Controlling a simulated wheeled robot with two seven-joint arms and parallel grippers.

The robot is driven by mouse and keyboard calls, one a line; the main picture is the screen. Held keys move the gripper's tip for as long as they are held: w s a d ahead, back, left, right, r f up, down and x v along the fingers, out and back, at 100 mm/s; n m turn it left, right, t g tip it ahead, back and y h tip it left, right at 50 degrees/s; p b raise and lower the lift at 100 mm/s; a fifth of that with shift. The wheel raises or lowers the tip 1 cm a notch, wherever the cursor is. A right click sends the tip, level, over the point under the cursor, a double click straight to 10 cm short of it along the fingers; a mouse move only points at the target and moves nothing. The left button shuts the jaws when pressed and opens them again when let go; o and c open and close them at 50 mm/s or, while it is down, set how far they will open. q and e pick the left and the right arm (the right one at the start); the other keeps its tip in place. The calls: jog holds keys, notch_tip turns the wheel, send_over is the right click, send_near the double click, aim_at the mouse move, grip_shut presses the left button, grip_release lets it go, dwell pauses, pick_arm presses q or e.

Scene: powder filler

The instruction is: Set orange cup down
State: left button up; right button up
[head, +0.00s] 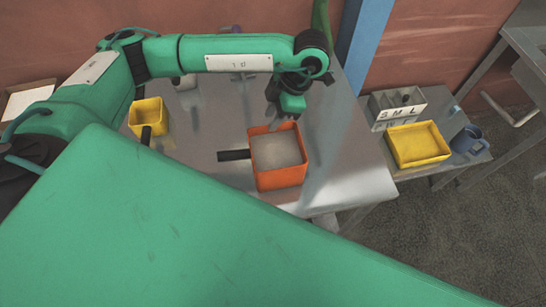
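The orange cup (264,181) is a square open container with a black handle on its left side. It holds pale grey powder (276,150) and looks level, at or just above the metal table. My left gripper (279,121) points down at the cup's back rim. The cup's underside is hidden, so contact with the table cannot be told. My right gripper is not in view.
The metal table (345,182) has free room right of the cup. A yellow cup (150,116) with a dark handle stands at the left. On a lower side table are a yellow tray (419,145), a grey S/M/L bin (397,113) and a blue mug (467,140).

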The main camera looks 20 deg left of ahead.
pick_arm(q)
jog(key=shift+p+x, duration=0.6)
jog(key=shift+x, duration=0.45)
jog(key=shift+p+x, duration=0.35)
jog(key=shift+x, duration=1)
jog(key=shift+d+f, duration=0.15)
jog(key=shift+d, duration=0.05)
jog(key=shift+f+b, duration=0.25)
jog(key=shift+b, duration=0.25)
grip_shut()
